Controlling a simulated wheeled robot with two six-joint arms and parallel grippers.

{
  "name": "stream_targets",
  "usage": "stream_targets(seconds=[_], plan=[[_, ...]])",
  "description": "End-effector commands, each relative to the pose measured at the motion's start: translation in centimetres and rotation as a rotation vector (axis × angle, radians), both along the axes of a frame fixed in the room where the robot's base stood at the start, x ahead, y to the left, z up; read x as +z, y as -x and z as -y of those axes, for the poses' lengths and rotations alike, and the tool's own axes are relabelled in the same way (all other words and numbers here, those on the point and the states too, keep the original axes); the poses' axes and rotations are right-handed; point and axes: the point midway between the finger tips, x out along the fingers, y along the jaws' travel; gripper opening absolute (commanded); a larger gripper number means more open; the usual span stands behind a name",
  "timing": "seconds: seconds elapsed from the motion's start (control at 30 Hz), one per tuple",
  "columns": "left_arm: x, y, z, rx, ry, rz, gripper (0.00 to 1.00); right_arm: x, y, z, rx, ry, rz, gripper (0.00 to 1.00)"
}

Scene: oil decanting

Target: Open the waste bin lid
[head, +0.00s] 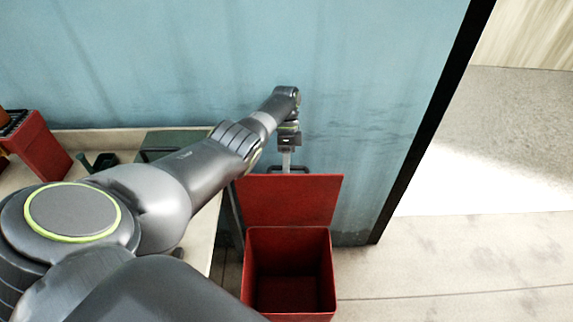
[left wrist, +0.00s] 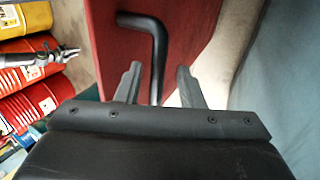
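The red waste bin (head: 290,316) stands on the floor at the lower middle of the head view, its dark inside showing. Its red lid (head: 292,200) is raised upright at the back of the bin; it also shows in the left wrist view (left wrist: 190,25). The black lid handle (head: 303,169) is at the lid's top edge; it also shows in the left wrist view (left wrist: 155,45). My left gripper (head: 287,168) is at the handle. In the left wrist view its fingers (left wrist: 158,75) are apart, with the handle bar between them and a visible gap on each side.
A blue wall (head: 340,60) rises close behind the lid, ending at a dark edge (head: 425,125) on the right. A light bench (head: 205,240) is left of the bin, with a red container (head: 42,150) on it. Floor (head: 450,265) right of the bin is clear.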

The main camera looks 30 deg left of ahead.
Motion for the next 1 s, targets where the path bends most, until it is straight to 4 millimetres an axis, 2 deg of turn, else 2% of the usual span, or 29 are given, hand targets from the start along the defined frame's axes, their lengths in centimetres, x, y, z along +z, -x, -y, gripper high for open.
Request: stream_targets(seconds=[0.3,0.5,1.0], plan=[[3.9,-2.1,-1.2,0.001,0.0,0.003,0.35,-2.2,0.0,0.0,0.0,-0.001,0.0,0.36],[5.8,-2.9,-1.6,0.0,0.001,-0.001,0.35,-3.1,0.0,-0.2,-0.001,-0.002,0.001,0.36],[6.3,-3.0,-1.7,0.0,0.001,-0.002,0.35,-3.1,-0.1,-0.3,-0.001,-0.003,0.001,0.36]])
